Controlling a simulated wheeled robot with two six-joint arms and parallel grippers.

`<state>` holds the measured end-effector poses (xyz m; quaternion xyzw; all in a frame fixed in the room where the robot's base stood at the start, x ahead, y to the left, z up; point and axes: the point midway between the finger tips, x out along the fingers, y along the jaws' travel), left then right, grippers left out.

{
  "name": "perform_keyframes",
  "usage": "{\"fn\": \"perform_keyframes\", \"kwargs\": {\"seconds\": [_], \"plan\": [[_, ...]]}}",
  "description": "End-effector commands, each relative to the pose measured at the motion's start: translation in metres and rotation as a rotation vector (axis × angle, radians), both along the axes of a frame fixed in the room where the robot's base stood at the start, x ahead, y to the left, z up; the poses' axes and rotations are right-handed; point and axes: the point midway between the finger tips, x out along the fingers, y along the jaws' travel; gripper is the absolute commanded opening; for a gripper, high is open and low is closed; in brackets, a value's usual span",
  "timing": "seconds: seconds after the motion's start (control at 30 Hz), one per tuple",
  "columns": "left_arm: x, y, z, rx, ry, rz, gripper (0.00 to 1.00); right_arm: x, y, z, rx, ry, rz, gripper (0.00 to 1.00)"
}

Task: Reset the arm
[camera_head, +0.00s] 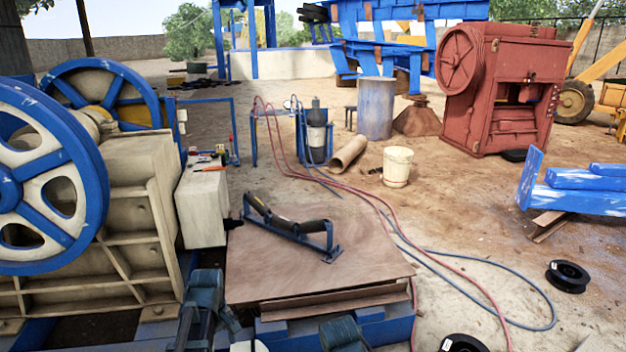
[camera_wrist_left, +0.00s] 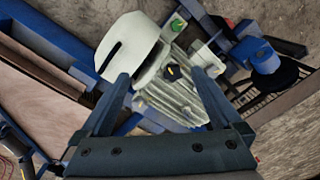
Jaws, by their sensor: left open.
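My left gripper (camera_wrist_left: 161,80) shows in the left wrist view with its two dark fingers spread apart and nothing held between them. Beyond the fingers is a pale, ribbed machine housing (camera_wrist_left: 175,98) with a black knob and a green button; the distance to it is hard to judge. A pale slotted plate (camera_wrist_left: 128,45) lies beside the left finger. In the head view, parts of my arms show at the bottom edge, but I cannot make out the fingers there. My right gripper is not visible.
A large crusher with blue flywheels (camera_head: 50,180) stands at the left in the head view. A brown board (camera_head: 340,262) carries a black roller frame (camera_head: 290,228). Red and blue hoses cross the ground to the right. A white bucket (camera_head: 397,167) stands beyond the board.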

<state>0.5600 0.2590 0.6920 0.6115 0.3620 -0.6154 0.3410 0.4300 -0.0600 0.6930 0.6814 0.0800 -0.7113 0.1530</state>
Motion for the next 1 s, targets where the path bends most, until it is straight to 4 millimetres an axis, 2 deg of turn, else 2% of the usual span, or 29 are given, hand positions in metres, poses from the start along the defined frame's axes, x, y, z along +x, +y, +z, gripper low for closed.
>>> {"fn": "perform_keyframes", "kwargs": {"seconds": [0.03,0.2,0.3,0.43,0.63,0.8,1.0], "plan": [[-0.013,-0.026,0.037,0.004,0.006,-0.12,0.99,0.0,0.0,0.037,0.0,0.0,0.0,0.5],[-0.046,-0.095,0.093,0.016,0.031,-0.529,0.99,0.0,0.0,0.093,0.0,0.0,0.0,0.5],[-0.068,-0.129,0.125,0.024,0.047,-0.765,0.99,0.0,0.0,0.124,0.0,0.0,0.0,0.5],[-0.096,-0.163,0.158,0.032,0.066,-1.032,0.99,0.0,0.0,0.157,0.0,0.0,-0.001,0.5],[-0.123,-0.191,0.186,0.04,0.089,-1.293,0.99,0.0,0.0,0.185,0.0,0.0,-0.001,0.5],[-0.13,-0.199,0.191,0.042,0.096,-1.368,0.99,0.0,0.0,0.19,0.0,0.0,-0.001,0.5],[-0.13,-0.199,0.189,0.042,0.096,-1.372,0.99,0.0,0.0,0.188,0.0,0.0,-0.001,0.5]]}}
